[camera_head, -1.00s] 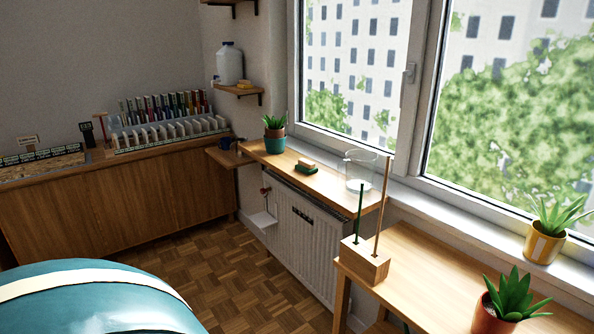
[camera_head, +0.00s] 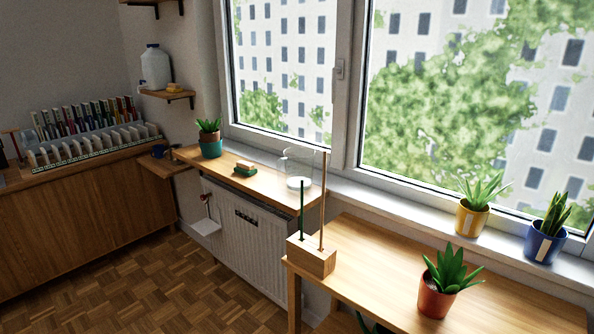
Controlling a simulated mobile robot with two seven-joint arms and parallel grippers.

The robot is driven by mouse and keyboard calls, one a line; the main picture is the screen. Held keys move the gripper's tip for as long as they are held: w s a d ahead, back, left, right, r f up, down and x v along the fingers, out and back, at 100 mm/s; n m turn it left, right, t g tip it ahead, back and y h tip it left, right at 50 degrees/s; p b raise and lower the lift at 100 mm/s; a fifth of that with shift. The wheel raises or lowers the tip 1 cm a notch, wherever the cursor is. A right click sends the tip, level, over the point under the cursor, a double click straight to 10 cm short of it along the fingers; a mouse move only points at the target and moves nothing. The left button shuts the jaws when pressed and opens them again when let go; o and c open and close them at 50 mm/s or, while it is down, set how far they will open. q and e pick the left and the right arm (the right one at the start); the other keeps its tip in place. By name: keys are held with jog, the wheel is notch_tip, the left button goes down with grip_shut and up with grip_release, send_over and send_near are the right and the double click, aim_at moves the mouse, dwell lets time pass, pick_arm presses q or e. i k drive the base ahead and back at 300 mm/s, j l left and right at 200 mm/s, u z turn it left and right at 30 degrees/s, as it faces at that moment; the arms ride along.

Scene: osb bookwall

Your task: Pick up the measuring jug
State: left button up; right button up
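A clear glass vessel (camera_head: 299,166), which looks like the measuring jug, stands upright on the wooden shelf (camera_head: 262,184) above the radiator, below the window. Its base looks whitish. A wooden block (camera_head: 313,260) with a green stick and a tall brown stick stands in front of it to the right, on the table; the brown stick rises close to the jug's right edge. Neither of my grippers shows in this view.
A wooden table (camera_head: 405,275) at right bears a red-potted plant (camera_head: 437,295). Yellow (camera_head: 472,217) and blue (camera_head: 545,243) potted plants stand on the windowsill. A teal-potted plant (camera_head: 210,148) and a sponge (camera_head: 245,169) share the jug's shelf. Parquet floor (camera_head: 150,290) is clear at left.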

aim_at(299, 161)
jog(key=i+l+u, duration=0.2)
jog(key=u, duration=0.3)
jog(key=i+l+u, duration=0.15)
jog(key=u, duration=0.35)
jog(key=i+l+u, duration=0.1)
jog(key=l+u, duration=0.4)
jog(key=j, duration=0.1)
